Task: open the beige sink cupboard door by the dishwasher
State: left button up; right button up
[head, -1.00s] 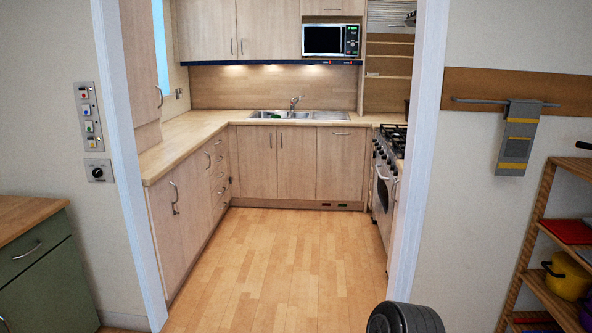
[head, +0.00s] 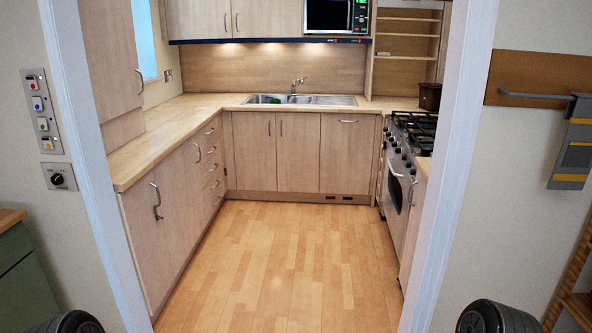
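The beige sink cupboard door by the dishwasher (head: 299,155) is shut, below the sink on the back wall. Its small vertical handle (head: 281,128) is near its left edge. The other sink cupboard door (head: 253,155) is beside it on the left, also shut. The dishwasher front (head: 347,160), a matching beige panel with a horizontal handle near its top, is to the right. Neither gripper is in view. Only dark rounded parts of my own arms show at the bottom left and bottom right corners, well short of the door.
I face a doorway with a white left frame (head: 85,170) and right frame (head: 450,170). Beyond it the wood floor (head: 270,260) is clear. Drawers and cupboards (head: 165,215) line the left; the range cooker (head: 400,165) stands on the right.

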aim_at(298, 133)
jog(key=i+l, duration=0.1)
jog(key=i, duration=1.2)
jog(key=i+z, duration=0.15)
jog(key=i, duration=2.5)
jog(key=i+z, duration=0.15)
jog(key=i, duration=1.15)
jog(key=i+j+z, duration=0.3)
jog(key=i, duration=0.2)
jog(key=i+j+z, duration=0.25)
jog(key=i, duration=0.25)
